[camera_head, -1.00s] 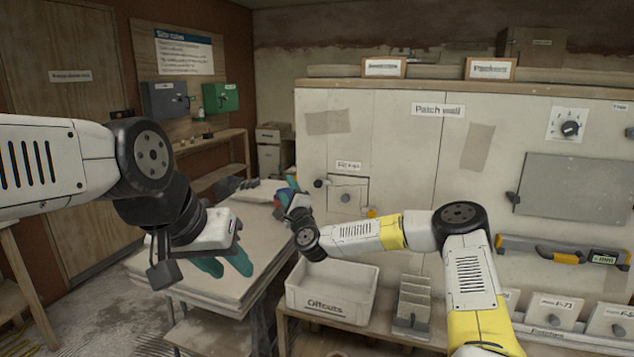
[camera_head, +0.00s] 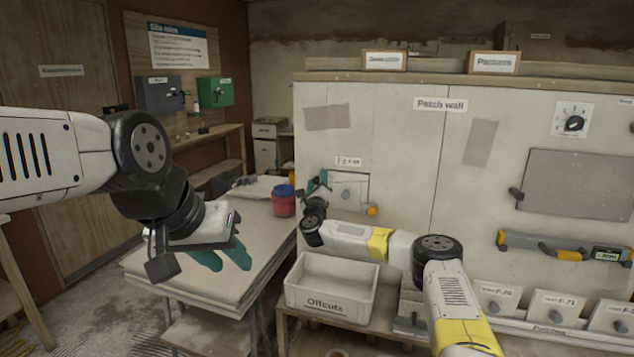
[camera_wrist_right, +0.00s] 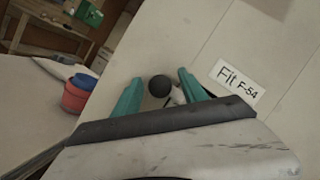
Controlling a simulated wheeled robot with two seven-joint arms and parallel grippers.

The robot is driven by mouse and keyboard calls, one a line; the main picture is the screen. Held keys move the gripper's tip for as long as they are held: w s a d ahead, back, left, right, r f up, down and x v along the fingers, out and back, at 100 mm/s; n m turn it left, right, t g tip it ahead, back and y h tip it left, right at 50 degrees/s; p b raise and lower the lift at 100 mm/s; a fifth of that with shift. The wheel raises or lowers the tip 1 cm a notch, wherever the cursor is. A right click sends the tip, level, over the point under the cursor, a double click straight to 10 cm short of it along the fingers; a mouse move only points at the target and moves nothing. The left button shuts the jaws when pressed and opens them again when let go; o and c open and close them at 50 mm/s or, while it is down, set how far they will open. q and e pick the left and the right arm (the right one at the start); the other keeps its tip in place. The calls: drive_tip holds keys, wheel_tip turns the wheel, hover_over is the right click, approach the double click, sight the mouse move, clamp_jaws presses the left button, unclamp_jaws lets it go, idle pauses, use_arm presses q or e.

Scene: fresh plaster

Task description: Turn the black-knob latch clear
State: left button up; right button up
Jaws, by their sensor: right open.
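The latch's round black knob (camera_wrist_right: 160,86) shows in the right wrist view, between the two teal fingers of my right gripper (camera_wrist_right: 158,77). The fingers are open, with a gap on each side of the knob. In the head view my right gripper (camera_head: 320,182) is at the left edge of a small hatch (camera_head: 349,191) in the pale wall, and it hides the latch there. A label reading "Fit F-54" (camera_wrist_right: 237,85) is right of the knob in the wrist view. My left gripper (camera_head: 223,256) hangs over the bench, empty, its teal fingers apart.
A red tub with a blue lid (camera_head: 284,201) stands on the bench (camera_head: 255,245) just left of my right gripper. A white "Offcuts" bin (camera_head: 330,306) is below my right forearm. A yellow-and-grey level (camera_head: 565,247) and a grey panel (camera_head: 575,185) are on the wall at right.

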drive_tip(key=shift+w, duration=0.1)
clamp_jaws()
drive_tip(key=shift+r+n, duration=0.1)
drive_tip(key=shift+n, duration=0.2)
drive_tip(key=n+g+y, duration=0.1)
drive_tip(key=n, duration=0.3)
drive_tip(key=shift+y, duration=0.4)
drive_tip(key=n+g, duration=0.1)
drive_tip(key=n, duration=0.1)
drive_tip(key=n+g, duration=0.1)
drive_tip(key=n, duration=0.2)
drive_tip(key=shift+a+n+y, duration=0.1)
drive_tip(key=shift+n+y, duration=0.2)
drive_tip(key=n+g, duration=0.2)
drive_tip(key=n, duration=0.1)
drive_tip(key=shift+n+h, duration=0.4)
drive_tip(key=shift+n+g+h, duration=0.7)
drive_tip(key=shift+n, duration=0.8)
drive_tip(key=shift+f, duration=0.2)
